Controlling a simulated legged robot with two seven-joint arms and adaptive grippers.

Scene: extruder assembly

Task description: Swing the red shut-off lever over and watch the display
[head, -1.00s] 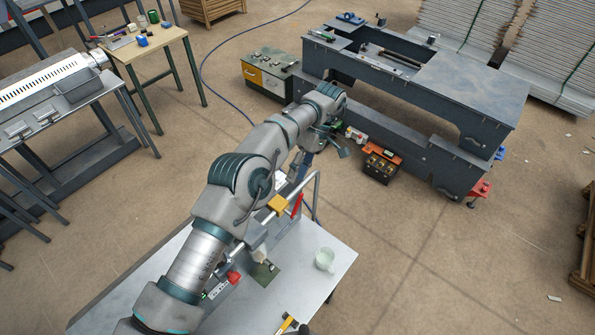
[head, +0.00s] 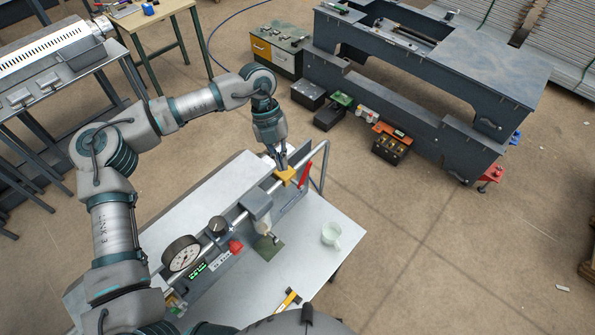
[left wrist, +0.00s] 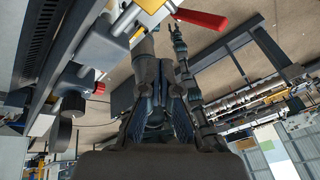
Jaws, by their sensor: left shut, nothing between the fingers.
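The red shut-off lever (head: 305,175) stands at the far right end of the pipe rig on the grey bench, beside a yellow block (head: 286,175) on the pipe. It also shows in the left wrist view (left wrist: 200,19), at the top. The small green-lit display (head: 198,271) is on the rig's front, near a round white gauge (head: 182,254); its digits are too small to read. My left gripper (head: 281,162) is shut and empty, pointing down just above or at the yellow block, left of the lever; I cannot tell if it touches. My right gripper is out of view.
A red knob (head: 236,247) and a dark round knob (head: 217,225) are on the rig. A pale green mug (head: 330,233) stands on the bench's right side, and a yellow-handled tool (head: 288,301) lies at its front edge. A bent metal rail (head: 323,160) rises behind the lever.

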